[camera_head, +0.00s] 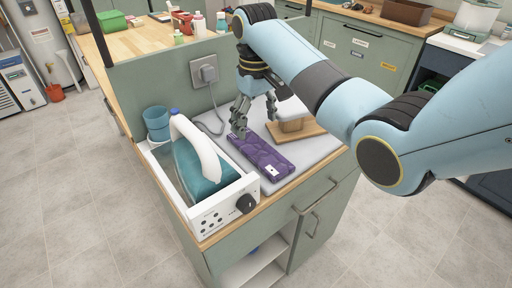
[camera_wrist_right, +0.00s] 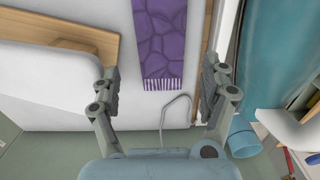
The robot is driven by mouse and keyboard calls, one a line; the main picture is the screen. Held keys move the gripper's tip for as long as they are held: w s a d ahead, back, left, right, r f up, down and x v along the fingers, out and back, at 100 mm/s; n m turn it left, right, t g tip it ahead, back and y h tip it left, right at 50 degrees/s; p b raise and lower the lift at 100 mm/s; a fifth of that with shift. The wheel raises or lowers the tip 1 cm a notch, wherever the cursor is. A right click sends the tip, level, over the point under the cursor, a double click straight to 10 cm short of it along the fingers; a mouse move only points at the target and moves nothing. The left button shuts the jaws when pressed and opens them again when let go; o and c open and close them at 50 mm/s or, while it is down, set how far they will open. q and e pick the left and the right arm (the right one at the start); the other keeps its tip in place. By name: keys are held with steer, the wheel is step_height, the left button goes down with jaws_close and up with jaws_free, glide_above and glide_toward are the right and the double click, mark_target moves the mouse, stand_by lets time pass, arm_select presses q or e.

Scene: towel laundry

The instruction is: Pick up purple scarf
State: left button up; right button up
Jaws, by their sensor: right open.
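The purple scarf (camera_head: 263,155) lies flat on the white pad on the counter, folded into a long strip with a small white label near its front end. In the right wrist view the scarf (camera_wrist_right: 160,38) runs down from the top edge and ends in a fringe. My right gripper (camera_head: 241,132) is just above the scarf's back end. In the wrist view my right gripper (camera_wrist_right: 160,82) is open, its fingers apart on either side of the fringed end, with nothing between them in grip. My left gripper is not in view.
A teal and white iron (camera_head: 197,160) stands in a white tray left of the scarf. A wooden stand (camera_head: 296,130) is behind it to the right. A blue cup (camera_head: 157,123) and a wall socket with a grey cord (camera_head: 205,72) are at the back.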

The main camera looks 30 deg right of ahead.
mark_target(256, 147)
steer(key=shift+f, duration=0.9)
step_height(256, 147, down, 5)
steer(key=shift+s+r+p, duration=0.15)
steer(key=shift+r+p, duration=0.05)
steer(key=shift+p, duration=0.15)
steer(key=shift+f, duration=0.4)
steer(key=shift+a, duration=0.1)
steer(key=shift+c, duration=2.6)
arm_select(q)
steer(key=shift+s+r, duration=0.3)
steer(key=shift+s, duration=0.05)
arm_select(e)
steer(key=c, duration=0.5)
